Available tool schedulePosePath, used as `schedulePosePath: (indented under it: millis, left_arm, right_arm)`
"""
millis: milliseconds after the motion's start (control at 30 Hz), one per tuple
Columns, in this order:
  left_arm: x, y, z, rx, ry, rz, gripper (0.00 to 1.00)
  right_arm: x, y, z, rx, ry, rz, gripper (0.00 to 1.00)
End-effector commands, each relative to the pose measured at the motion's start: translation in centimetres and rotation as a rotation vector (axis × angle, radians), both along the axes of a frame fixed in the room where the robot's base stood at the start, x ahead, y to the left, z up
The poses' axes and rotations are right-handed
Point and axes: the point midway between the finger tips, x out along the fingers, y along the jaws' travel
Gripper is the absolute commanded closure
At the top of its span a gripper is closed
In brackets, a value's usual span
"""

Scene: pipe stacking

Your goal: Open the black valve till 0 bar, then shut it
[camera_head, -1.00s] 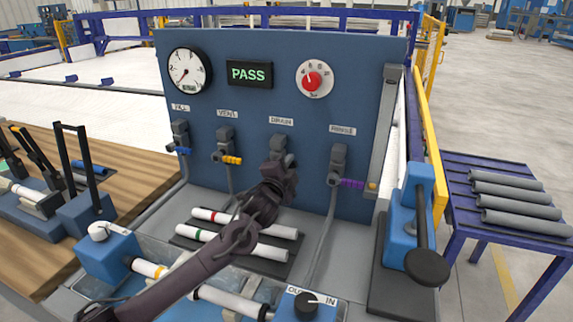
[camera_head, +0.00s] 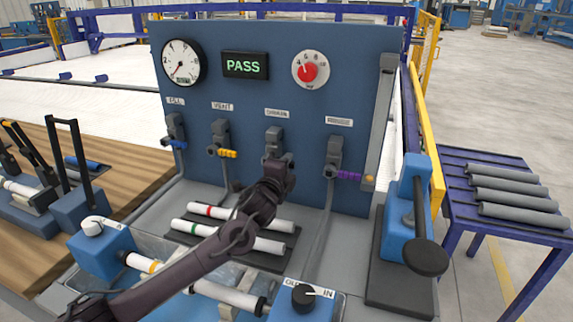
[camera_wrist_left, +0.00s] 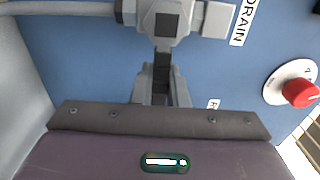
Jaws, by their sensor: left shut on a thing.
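The black valve (camera_head: 274,138) sits under the DRAIN label on the blue panel, third from the left. My left gripper (camera_head: 278,163) is at this valve and covers its handle in the head view. In the left wrist view the gripper (camera_wrist_left: 163,88) is shut on the black handle (camera_wrist_left: 162,66), which sticks out crosswise to the grey pipe (camera_wrist_left: 65,8). The pressure gauge (camera_head: 182,63) has its needle pointing to the lower left; the exact reading is too small to tell. The display (camera_head: 245,66) reads PASS in green. My right gripper is out of view.
Valves with blue (camera_head: 178,145), yellow (camera_head: 228,154) and purple (camera_head: 349,175) handles flank the black one. A red-centred dial (camera_head: 307,72) is above. White pipes (camera_head: 240,218) lie on a rack below my arm. A blue lever device (camera_head: 404,205) stands at right.

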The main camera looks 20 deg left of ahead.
Motion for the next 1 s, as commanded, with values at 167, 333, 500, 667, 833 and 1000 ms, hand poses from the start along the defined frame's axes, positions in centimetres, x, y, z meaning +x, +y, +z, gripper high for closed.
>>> schedulePosePath:
  millis: [167,333,500,667,833,1000]
  left_arm:
    - [0.0,-0.1,-0.4,0.008,0.008,-0.003,0.85]
    - [0.0,-0.1,-0.3,0.006,0.006,-0.002,0.65]
    - [0.0,-0.1,-0.2,0.004,0.004,-0.001,0.65]
    - [-0.4,0.0,-0.2,0.003,0.003,-0.001,0.65]
    - [-2.5,-0.2,-0.4,0.005,0.005,-0.003,0.65]
    - [-5.4,-0.4,-0.4,0.006,0.005,-0.004,0.65]
  right_arm:
    - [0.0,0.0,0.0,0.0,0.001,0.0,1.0]
    - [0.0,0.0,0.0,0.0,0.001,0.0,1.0]
    - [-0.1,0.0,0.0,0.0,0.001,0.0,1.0]
    - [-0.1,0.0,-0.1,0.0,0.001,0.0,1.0]
    - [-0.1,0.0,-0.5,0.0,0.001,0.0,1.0]
    - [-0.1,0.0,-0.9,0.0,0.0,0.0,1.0]
